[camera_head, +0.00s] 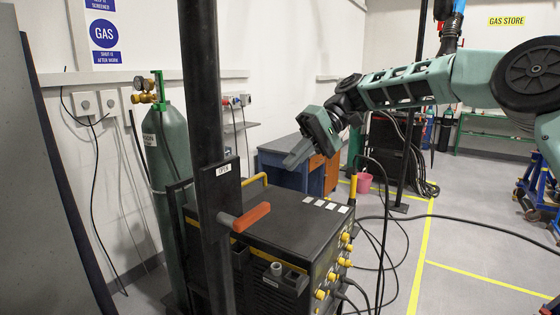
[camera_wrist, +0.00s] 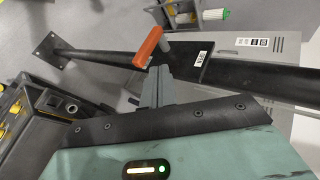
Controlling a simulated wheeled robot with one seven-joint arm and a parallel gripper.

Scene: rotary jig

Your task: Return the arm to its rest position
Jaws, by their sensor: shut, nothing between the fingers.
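My arm, teal with black joints, reaches in from the right in the head view. My gripper (camera_head: 289,164) is above the black machine, to the upper right of the lever, with its fingers closed and empty. In the wrist view my gripper's fingers (camera_wrist: 158,80) are together and point towards the lever's orange handle (camera_wrist: 148,47). In the head view that handle (camera_head: 250,216) sticks out to the right from the black post (camera_head: 213,120), and a gap shows between it and the fingers. The wrist view cannot settle the distance.
The black machine (camera_head: 290,225) with yellow knobs stands below the gripper. A green gas cylinder (camera_head: 170,150) stands behind the post at left. A blue cabinet (camera_head: 285,160) is against the back wall. Cables lie on the floor at right; the floor beyond is mostly free.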

